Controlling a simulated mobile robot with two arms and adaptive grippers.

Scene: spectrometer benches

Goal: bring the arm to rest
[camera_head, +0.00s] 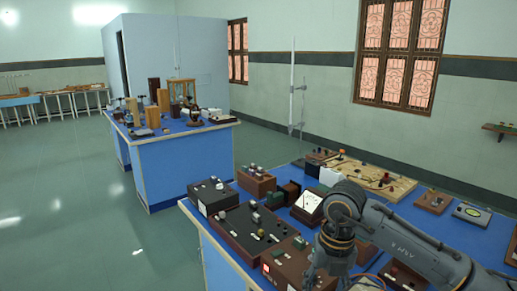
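One grey jointed arm of mine (400,233) comes in from the lower right and bends down over the near blue bench (215,238). Its bent joint (345,203) is in front of the apparatus on the bench. The arm's lower end runs toward the bottom edge of the picture, and no gripper fingers can be made out there. My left arm and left gripper do not show.
The near bench holds black instrument boxes (250,228), a white-faced meter (309,203), a wooden circuit board (365,177) and a grey device (471,214). A second blue bench (170,172) with apparatus stands farther back. Green floor (60,200) is clear at left.

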